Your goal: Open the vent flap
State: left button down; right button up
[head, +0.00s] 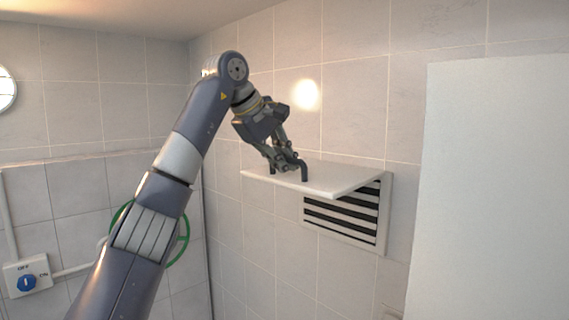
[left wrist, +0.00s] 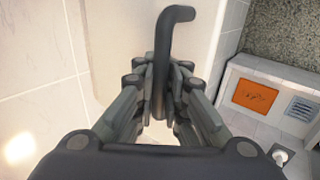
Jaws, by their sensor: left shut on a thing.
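The white vent flap (head: 320,180) is swung up and stands out from the tiled wall, close to level. Dark slats of the vent (head: 345,216) show below it in a pale frame. A dark bar handle (head: 304,170) is on the flap's upper face. My left gripper (head: 288,164) is shut on this handle. In the left wrist view the fingers close around the dark handle (left wrist: 178,20), with the pale flap (left wrist: 120,35) behind it. My right gripper is in neither view.
A large white panel (head: 490,190) stands at the right. A switch box with a blue knob (head: 26,283) and a green wheel (head: 183,240), partly behind my arm, are at the left. The left wrist view shows an orange panel (left wrist: 256,97) down on the right.

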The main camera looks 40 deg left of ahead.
pick_arm(q)
jog(key=shift+a+r, duration=0.1)
jog(key=shift+a, duration=0.05)
jog(key=c, duration=1.8)
grip_release()
jog(key=shift+o, duration=0.7)
jog(key=shift+s+a, duration=0.1)
jog(key=shift+s, duration=0.15)
jog(key=shift+r, duration=0.1)
jog(key=shift+s+r, duration=0.1)
jog(key=shift+r, duration=0.15)
jog(key=v, duration=1.1)
jog(key=shift+s, duration=0.2)
jog(key=shift+s+a, duration=0.1)
